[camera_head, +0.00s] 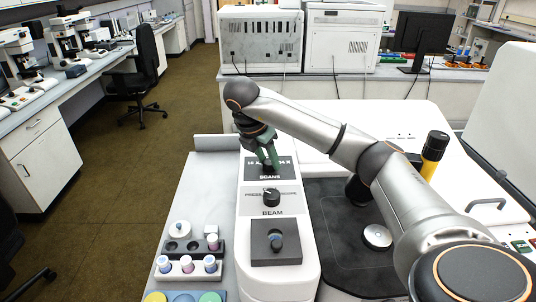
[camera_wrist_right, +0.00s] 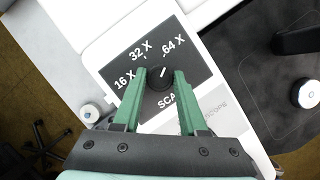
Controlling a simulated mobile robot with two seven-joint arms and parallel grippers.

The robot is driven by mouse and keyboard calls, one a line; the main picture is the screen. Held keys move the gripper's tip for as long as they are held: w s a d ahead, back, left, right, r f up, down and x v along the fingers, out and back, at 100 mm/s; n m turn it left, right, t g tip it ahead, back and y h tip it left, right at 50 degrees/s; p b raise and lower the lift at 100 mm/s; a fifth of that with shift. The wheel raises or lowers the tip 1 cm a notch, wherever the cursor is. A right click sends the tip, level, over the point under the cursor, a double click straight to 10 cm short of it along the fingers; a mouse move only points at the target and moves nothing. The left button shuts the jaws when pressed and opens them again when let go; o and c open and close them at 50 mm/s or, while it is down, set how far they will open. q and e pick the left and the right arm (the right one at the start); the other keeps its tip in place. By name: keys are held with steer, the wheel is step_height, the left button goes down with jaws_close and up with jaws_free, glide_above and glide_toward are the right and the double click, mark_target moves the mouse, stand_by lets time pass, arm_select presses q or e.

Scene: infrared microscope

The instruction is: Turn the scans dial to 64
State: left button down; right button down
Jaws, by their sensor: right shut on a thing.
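The scans dial (camera_wrist_right: 160,80) is a round black knob on a dark plate marked 16 X, 32 X and 64 X. Its white mark points up and right in the right wrist view, roughly toward the 64 X label (camera_wrist_right: 173,47). My right gripper (camera_wrist_right: 160,78) has its green fingers shut on the knob, one on each side. In the head view my right gripper (camera_head: 270,160) reaches down onto the scans plate (camera_head: 254,171), and its fingers hide most of the dial. My left gripper is not in view.
A rack of small capped vials (camera_head: 188,266) stands to the left. A dark stage mat (camera_head: 340,260) lies to the right under my arm.

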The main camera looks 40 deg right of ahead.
stand_by(0.3)
steer(key=shift+c, duration=2.2)
jaws_free()
steer(key=shift+r, duration=0.1)
steer(key=p+v, duration=0.2)
steer(key=v, duration=0.2)
steer(key=shift+w+d+r, duration=0.1)
steer(key=shift+r, duration=0.15)
steer(key=v, duration=0.8)
steer(key=shift+f, duration=0.1)
